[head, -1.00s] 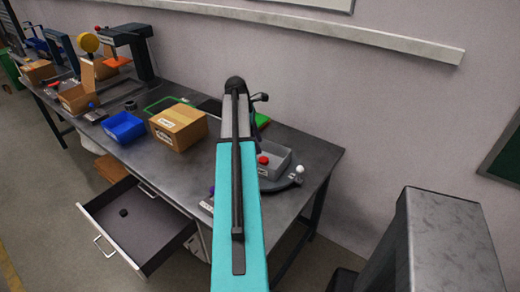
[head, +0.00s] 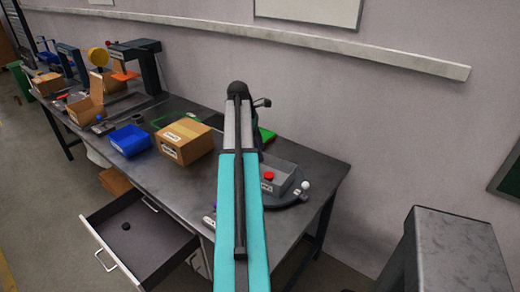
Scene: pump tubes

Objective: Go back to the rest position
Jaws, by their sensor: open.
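My arm, with a turquoise link, reaches up the middle of the head view over the metal workbench (head: 310,160). Its black joint stands above the bench. Dark parts of my arm show just right of that joint. My gripper's fingers cannot be made out; they are hidden behind the arm. I see nothing held.
A cardboard box (head: 187,141) and a blue bin (head: 129,140) stand left of my arm. A grey box with a red button (head: 268,176) sits right of it. An open drawer (head: 138,240) juts out at the front. A dark grey block (head: 450,245) stands at lower right.

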